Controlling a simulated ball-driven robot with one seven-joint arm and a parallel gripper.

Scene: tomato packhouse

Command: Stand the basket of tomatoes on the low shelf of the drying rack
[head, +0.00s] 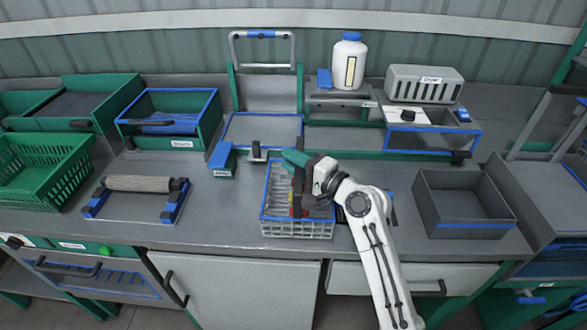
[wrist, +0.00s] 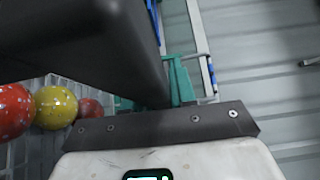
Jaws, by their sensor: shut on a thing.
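The basket of tomatoes (head: 298,230) is a pale, open-slatted basket with a blue rim, near the front edge of the counter. Red and yellow tomatoes show inside it, partly behind my gripper. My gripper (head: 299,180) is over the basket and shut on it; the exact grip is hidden. I cannot tell whether the basket touches the counter. In the wrist view a speckled red tomato (wrist: 14,110) and a yellow one (wrist: 55,107) lie left of the dark finger. A shelf unit with a low level (head: 345,140) stands at the back; I cannot tell whether it is the drying rack.
An open grey bin (head: 463,210) is to the right. A roller stand (head: 138,184) and a green crate (head: 44,170) are left. Counter left of the basket is clear.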

